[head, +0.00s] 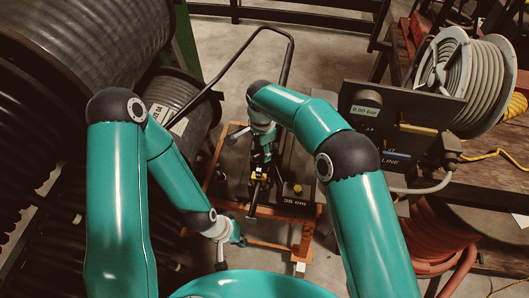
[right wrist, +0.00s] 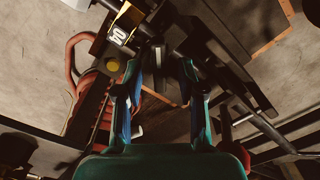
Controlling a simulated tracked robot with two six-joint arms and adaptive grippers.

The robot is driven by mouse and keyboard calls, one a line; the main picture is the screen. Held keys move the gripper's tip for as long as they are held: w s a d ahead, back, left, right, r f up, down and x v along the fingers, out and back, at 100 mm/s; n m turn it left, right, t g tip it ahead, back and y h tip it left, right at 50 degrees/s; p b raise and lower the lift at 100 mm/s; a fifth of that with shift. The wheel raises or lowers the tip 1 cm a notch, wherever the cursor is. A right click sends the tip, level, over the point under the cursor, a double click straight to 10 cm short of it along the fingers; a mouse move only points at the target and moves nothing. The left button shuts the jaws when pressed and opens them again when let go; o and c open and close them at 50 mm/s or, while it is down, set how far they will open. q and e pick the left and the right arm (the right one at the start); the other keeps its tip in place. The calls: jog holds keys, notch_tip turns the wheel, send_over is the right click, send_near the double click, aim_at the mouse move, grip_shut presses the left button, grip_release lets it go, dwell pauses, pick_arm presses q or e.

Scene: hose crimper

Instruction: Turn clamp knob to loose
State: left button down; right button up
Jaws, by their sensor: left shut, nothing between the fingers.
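The hose crimper (head: 296,202) is a dark machine on an orange-framed cart, with printing on its front. A small round yellow knob (head: 297,188) sits on its top; it also shows in the right wrist view (right wrist: 112,65), left of the fingers. I cannot tell whether it is the clamp knob or how it is set. My right gripper (head: 261,168) is over the crimper's middle, left of the yellow knob. In the right wrist view its fingers (right wrist: 162,78) stand apart, with dark machine parts beyond the gap. My left gripper (head: 238,238) is shut and empty, low over the cart's left side.
A black tube handle (head: 288,58) rises behind the crimper. Large hose drums (head: 85,35) crowd the left. A pressure display (head: 366,103) and a hose reel (head: 490,85) stand at the right. Red hose (head: 435,240) is coiled at the lower right. Bare floor shows behind.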

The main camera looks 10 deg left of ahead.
jog(key=shift+f, duration=0.25)
grip_shut()
